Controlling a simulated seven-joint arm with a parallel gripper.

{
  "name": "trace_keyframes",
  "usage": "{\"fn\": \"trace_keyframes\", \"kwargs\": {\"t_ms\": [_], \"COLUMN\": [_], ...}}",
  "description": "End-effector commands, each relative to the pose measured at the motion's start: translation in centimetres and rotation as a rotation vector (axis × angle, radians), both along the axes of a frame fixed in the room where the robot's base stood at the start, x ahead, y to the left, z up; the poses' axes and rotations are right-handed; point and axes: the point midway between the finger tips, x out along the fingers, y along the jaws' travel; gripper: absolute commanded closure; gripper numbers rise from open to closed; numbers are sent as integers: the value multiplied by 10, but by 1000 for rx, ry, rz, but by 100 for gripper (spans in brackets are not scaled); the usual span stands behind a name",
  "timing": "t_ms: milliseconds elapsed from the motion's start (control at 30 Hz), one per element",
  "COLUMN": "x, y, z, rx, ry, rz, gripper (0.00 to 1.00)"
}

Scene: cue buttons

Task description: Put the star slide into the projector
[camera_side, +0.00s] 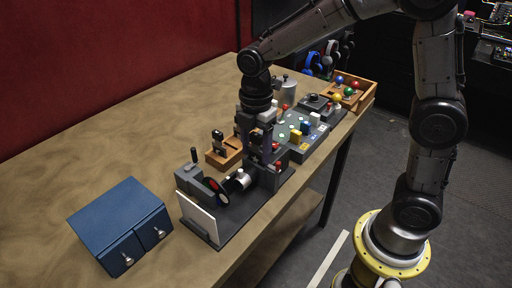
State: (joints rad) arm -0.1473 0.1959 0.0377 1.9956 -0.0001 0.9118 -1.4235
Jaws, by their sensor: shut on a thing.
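The projector (270,178) is a dark grey block with a pale lens barrel (239,180), facing a white screen (198,216) on the same dark base. My gripper (262,154) points down, just above the projector's body. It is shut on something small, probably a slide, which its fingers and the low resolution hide. I cannot make out a star. A wooden slide holder (222,157) stands just left of the gripper, with a dark upright piece (217,138) in it.
A blue two-drawer cabinet (120,225) stands at the front left. Behind the gripper are a grey panel with coloured blocks (300,134) and a wooden tray of coloured balls (350,92). A black-handled lever (194,157) stands near the screen. The tabletop (130,130) at left is clear.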

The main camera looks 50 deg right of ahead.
Motion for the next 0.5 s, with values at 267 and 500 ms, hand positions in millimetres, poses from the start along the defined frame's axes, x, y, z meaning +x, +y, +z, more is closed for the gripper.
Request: {"fn": "trace_keyframes", "kwargs": {"t_ms": [267, 500], "x": [0, 0], "y": [0, 0], "z": [-1, -1], "rx": [0, 0], "ry": [1, 2], "rz": [0, 0], "gripper": [21, 4]}}
